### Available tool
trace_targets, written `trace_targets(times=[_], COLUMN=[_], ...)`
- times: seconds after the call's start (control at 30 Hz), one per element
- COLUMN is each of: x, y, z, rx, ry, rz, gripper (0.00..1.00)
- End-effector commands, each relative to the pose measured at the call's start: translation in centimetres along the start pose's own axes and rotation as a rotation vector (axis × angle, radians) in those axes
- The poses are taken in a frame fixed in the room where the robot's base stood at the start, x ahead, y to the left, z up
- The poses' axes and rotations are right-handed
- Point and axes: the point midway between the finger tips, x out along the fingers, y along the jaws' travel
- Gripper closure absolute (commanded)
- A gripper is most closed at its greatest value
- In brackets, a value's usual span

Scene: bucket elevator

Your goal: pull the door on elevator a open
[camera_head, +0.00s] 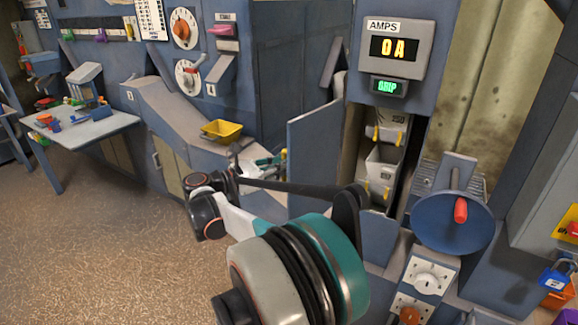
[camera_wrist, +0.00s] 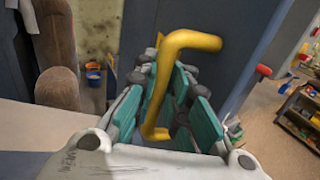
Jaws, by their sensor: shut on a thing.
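The blue door (camera_head: 314,160) of the elevator stands swung out to the left of its opening, and buckets (camera_head: 384,165) show inside the shaft. My gripper (camera_head: 268,163) is at the door's outer left edge, partly hidden behind my arm. In the wrist view my gripper (camera_wrist: 160,105) has its teal finger pads closed around the bent yellow door handle (camera_wrist: 190,41). The door's blue face (camera_wrist: 240,45) fills the area behind the handle. I cannot tell from the head view exactly where the fingers touch.
An AMPS display (camera_head: 394,48) reading 0A is above the opening. A blue disc with a red-handled lever (camera_head: 455,215) is right of it. A yellow tray (camera_head: 222,130) sits on the ledge at left. Brown floor (camera_head: 90,240) is clear at lower left.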

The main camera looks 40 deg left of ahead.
Motion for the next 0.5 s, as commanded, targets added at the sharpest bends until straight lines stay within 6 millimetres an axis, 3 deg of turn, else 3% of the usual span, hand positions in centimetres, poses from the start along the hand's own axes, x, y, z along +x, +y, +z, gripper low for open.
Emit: trace_targets(times=[0.37, 0.4, 0.5], x=[-0.43, -0.44, -0.41], y=[0.24, 0.24, 0.22], z=[-0.06, -0.06, -0.05], rx=[-0.002, -0.002, -0.002], ry=[0.001, 0.001, 0.001], rz=[0.006, 0.006, 0.006], gripper=[1.0, 0.87, 0.67])
